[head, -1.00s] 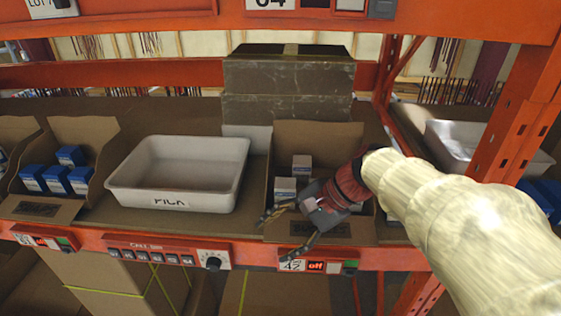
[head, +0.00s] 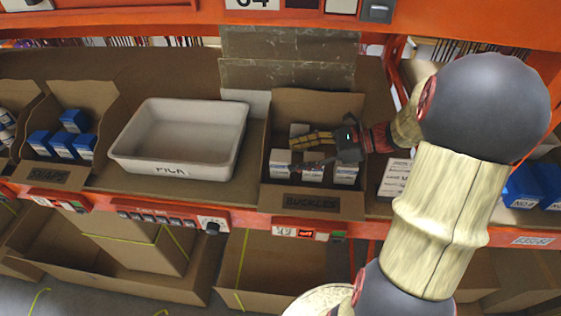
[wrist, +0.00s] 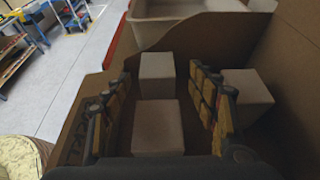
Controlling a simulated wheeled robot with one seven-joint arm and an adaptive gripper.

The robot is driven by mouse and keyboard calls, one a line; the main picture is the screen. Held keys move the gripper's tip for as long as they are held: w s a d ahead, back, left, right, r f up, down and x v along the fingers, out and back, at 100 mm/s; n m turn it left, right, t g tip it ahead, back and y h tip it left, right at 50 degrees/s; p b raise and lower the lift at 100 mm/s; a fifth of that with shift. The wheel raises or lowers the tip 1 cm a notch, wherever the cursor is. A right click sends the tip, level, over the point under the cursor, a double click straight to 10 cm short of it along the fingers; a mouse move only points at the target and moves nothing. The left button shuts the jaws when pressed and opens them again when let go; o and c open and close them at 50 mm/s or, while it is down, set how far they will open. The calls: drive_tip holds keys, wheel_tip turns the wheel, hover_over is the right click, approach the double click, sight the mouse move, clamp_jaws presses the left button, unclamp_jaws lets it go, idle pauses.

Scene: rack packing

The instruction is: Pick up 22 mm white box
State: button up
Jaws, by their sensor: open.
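Several small white boxes stand in the open cardboard bin marked BUCKLES (head: 311,203). In the head view a front-left white box (head: 280,163) and a front-right one (head: 345,175) show clearly; others are partly behind my fingers. My gripper (head: 291,157) reaches in from the right, low over the boxes, with its fingers spread and empty. In the wrist view a near white box (wrist: 157,128) and a farther one (wrist: 157,74) appear between the fingers. Another white box (wrist: 248,94) is outside the right finger. I cannot tell whether the fingers touch any box, or which is 22 mm.
An empty white tray (head: 185,182) stands left of the bin. A bin of blue boxes (head: 63,145) is farther left. The bin's cardboard walls closely surround the boxes. Dark cartons (head: 288,75) stand behind, and a larger white box (head: 392,178) stands to the right.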

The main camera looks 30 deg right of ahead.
sight(288, 156)
drive_tip(key=x, duration=0.3)
drive_tip(key=shift+a+p, duration=0.4)
drive_tip(key=shift+a, duration=0.1)
drive_tip(key=shift+w+a+f, duration=0.2)
drive_tip(key=shift+w+a, duration=0.05)
drive_tip(key=shift+c, duration=0.4)
drive_tip(key=c, duration=1.3)
